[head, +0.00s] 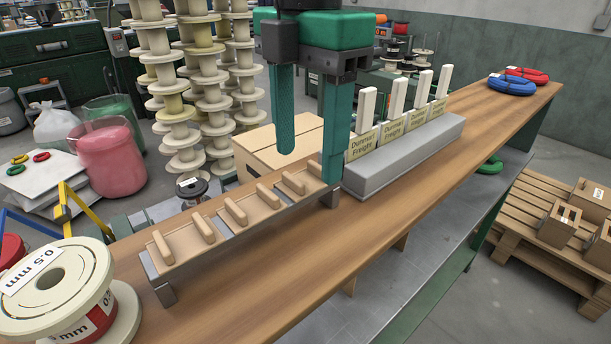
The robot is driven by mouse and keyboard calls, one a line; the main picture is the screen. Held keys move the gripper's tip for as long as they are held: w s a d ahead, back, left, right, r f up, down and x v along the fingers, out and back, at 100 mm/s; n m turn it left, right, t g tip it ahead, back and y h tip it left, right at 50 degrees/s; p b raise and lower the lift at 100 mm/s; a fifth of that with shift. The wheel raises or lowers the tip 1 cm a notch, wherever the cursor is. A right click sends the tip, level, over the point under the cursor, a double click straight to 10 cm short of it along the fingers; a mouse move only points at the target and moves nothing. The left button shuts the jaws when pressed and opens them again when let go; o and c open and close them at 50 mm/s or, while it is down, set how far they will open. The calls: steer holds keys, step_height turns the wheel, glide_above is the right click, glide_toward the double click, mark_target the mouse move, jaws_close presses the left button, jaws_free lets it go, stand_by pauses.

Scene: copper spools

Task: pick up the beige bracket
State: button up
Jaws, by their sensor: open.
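Three beige brackets sit in a row on a low grey metal stand (250,230) on the wooden workbench: a left one (180,243), a middle one (247,210) and a right one (300,182). Each looks like a flat plate with two raised, rounded bars. My gripper (308,172) is open, pointing down at the right bracket, with its green fingers wide apart. The left finger ends above and behind this bracket. The right finger reaches lower, at the stand's right end, and hides part of it. I cannot tell whether it touches.
A cardboard box (265,150) is behind the stand. A large wire spool (58,290) stands at the front left. The bench's front strip (300,265) is clear.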

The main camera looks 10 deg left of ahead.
mark_target(306, 179)
steer(key=shift+f, duration=1.75)
steer(key=c, duration=1.3)
